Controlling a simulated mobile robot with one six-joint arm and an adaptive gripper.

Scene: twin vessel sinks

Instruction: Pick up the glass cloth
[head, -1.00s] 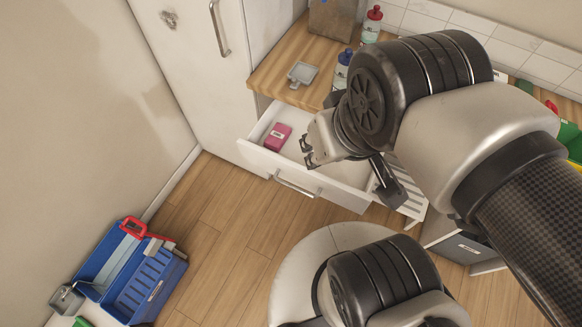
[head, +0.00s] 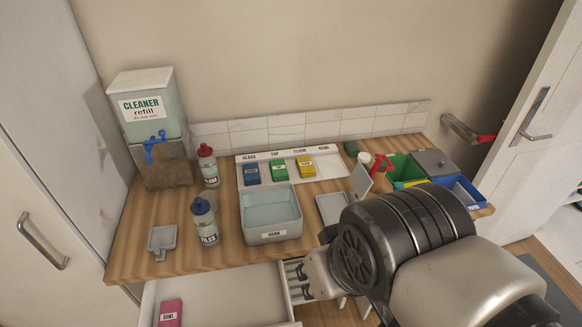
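The blue cloth (head: 251,173) lies in the white labelled tray (head: 325,171) at the back of the counter, under the word GLASS. A green cloth (head: 279,171) under TAP and a yellow cloth (head: 306,166) under FLOOR lie to its right. The place under BOWL looks empty. My gripper (head: 291,281) is at the front edge of the counter, over the right end of the open drawer. Its fingers look apart with nothing between them. It is well in front of the blue cloth and not touching it.
A SOAK basin (head: 271,216) stands between my gripper and the tray. A TILES bottle (head: 205,224) and a red-capped bottle (head: 209,166) stand left of it. The open drawer (head: 222,290) holds a pink BOWL cloth (head: 171,313). Coloured bins (head: 405,167) stand at right.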

